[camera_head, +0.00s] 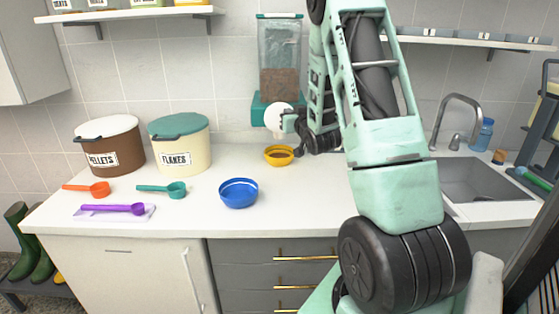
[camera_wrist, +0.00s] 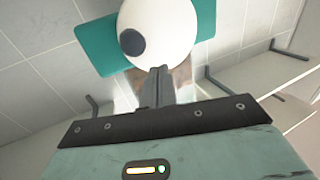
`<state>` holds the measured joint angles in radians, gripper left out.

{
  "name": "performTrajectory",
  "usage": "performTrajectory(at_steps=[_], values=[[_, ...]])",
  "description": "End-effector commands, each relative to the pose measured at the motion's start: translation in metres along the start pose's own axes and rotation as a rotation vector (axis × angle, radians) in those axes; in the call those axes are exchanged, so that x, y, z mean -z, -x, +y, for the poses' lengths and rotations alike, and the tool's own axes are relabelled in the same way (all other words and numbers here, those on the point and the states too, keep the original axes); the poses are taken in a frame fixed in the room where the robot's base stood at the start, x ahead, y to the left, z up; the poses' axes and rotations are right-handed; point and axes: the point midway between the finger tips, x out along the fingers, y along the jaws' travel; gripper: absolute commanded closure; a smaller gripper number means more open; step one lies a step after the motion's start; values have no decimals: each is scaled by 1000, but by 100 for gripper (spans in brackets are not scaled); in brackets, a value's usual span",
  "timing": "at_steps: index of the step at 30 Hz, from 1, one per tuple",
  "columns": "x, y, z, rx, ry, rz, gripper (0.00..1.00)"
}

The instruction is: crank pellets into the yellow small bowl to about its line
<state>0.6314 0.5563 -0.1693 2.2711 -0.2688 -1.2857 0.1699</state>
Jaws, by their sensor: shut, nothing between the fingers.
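The dispenser (camera_head: 279,65) is mounted on the back wall, with brown pellets in the lower part of its clear hopper. Its round white crank wheel (camera_head: 277,115) faces out from the teal base. The wheel also shows in the wrist view (camera_wrist: 170,25) with a dark round knob (camera_wrist: 132,42) on its face. The yellow small bowl (camera_head: 279,160) stands on the counter below the wheel. Its fill level and line are too small to tell. My gripper (camera_head: 284,125) is at the wheel. In the wrist view its fingers (camera_wrist: 157,72) are shut and empty, just beside the knob; contact is unclear.
A blue bowl (camera_head: 238,197) stands nearer the counter's front edge. A pellets bin (camera_head: 108,138), a flakes bin (camera_head: 182,150) and several scoops are at the left. A sink (camera_head: 480,180) lies at the right. The counter (camera_head: 200,218) is clear around the blue bowl.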

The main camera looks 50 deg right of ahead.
Motion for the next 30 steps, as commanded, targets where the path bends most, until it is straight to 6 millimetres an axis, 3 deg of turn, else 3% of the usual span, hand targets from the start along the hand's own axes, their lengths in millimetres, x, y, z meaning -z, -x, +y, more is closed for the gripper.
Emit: performTrajectory(at_steps=[15,30], values=[[-2,54,-21,2,0,-1,100],[-1,60,-23,2,0,-2,100]])
